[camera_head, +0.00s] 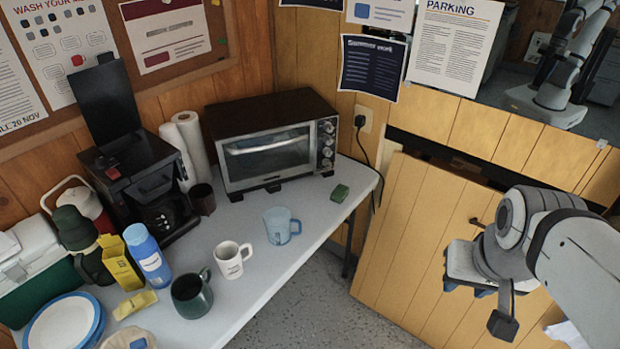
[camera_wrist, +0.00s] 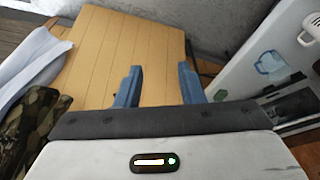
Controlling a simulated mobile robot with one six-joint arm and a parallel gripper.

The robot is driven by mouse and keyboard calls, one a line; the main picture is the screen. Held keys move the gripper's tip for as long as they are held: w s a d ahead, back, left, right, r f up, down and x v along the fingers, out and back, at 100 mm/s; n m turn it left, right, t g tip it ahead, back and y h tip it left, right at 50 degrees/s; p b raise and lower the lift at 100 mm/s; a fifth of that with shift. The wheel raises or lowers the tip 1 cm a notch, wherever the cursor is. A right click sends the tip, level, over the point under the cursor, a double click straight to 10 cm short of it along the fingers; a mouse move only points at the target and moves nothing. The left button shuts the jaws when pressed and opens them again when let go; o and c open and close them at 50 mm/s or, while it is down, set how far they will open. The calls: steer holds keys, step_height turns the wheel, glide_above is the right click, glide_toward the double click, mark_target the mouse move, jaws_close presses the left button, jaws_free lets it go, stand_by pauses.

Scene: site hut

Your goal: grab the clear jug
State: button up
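The clear jug (camera_head: 278,225), a bluish see-through vessel with a handle on its right, stands upright on the table in front of the toaster oven. It also shows in the wrist view (camera_wrist: 269,63) at the right. My gripper (camera_head: 482,291) is off to the right of the table, well apart from the jug, in front of the wooden panel. In the wrist view its two blue fingers (camera_wrist: 160,84) are spread apart with nothing between them.
A white mug (camera_head: 232,259) and a dark mug (camera_head: 192,294) stand left of the jug. A green sponge (camera_head: 340,193) lies to its right, and the toaster oven (camera_head: 268,150) stands behind. The table's front edge is close to the jug; open floor lies beyond.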

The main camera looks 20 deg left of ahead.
steer(key=w+a+f+n+t+b, duration=0.1)
steer(key=w+a+f+t+b, duration=0.2)
steer(key=w+f+b, duration=0.5)
steer(key=n+t+y+b, duration=0.75)
steer(key=y+b, duration=0.45)
steer(key=b, duration=0.9)
glide_toward(300, 229)
steer(key=shift+m, duration=0.25)
steer(key=x, duration=0.8)
steer(key=shift+f, duration=0.1)
steer(key=shift+c, duration=0.2)
jaws_close()
